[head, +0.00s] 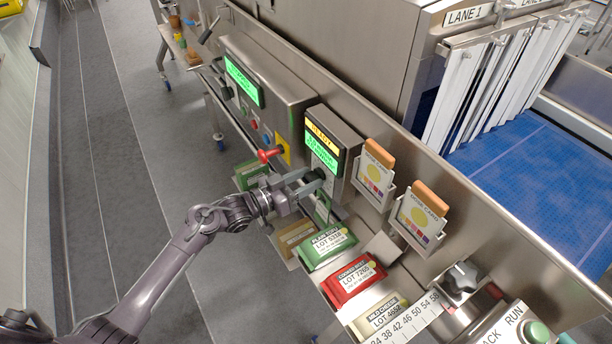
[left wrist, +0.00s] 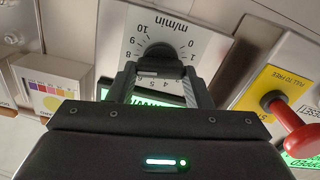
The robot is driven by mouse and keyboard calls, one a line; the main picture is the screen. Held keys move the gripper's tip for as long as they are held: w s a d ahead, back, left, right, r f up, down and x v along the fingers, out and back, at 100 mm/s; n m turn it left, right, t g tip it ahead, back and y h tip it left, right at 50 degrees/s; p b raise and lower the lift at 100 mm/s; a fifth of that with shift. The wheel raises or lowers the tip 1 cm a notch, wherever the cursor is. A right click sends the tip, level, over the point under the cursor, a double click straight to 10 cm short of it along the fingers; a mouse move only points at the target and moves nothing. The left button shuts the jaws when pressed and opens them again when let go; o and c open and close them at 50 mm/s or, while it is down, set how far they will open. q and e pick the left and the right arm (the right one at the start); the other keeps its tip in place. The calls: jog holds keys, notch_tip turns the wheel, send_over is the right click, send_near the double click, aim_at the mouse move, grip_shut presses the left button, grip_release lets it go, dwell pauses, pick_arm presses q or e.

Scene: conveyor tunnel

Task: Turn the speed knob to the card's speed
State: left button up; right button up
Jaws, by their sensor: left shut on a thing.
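My left gripper (head: 312,184) reaches the front of the grey control box (head: 334,126) from the left and is shut on the dark speed knob (head: 320,173). In the left wrist view its two fingers (left wrist: 160,75) lie on either side of the knob (left wrist: 162,55). The white dial plate (left wrist: 190,32) behind the knob is marked m/min, with 8, 9 and 10 on the left and 0 on the right. The knob's pointer is not clear. Two cards with yellow discs, one nearer the box (head: 376,172) and one farther right (head: 418,216), stand in holders. My right gripper is out of view.
A red pull knob (head: 268,155) on a yellow plate is close to the left of my gripper. Green (head: 326,246), red (head: 354,284) and cream (head: 378,316) lot packs lie below. A star knob (head: 462,277) and a green button (head: 538,332) are at lower right.

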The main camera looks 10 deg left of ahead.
pick_arm(q)
jog(key=n+p, duration=0.1)
jog(key=n, duration=0.2)
jog(key=shift+w+a+n, duration=0.1)
jog(key=shift+n, duration=0.2)
jog(key=shift+n+p, duration=0.4)
jog(key=shift+n, duration=0.1)
jog(key=o, duration=1)
jog(key=b+v, duration=0.1)
jog(key=v, duration=0.7)
jog(key=shift+b, duration=0.35)
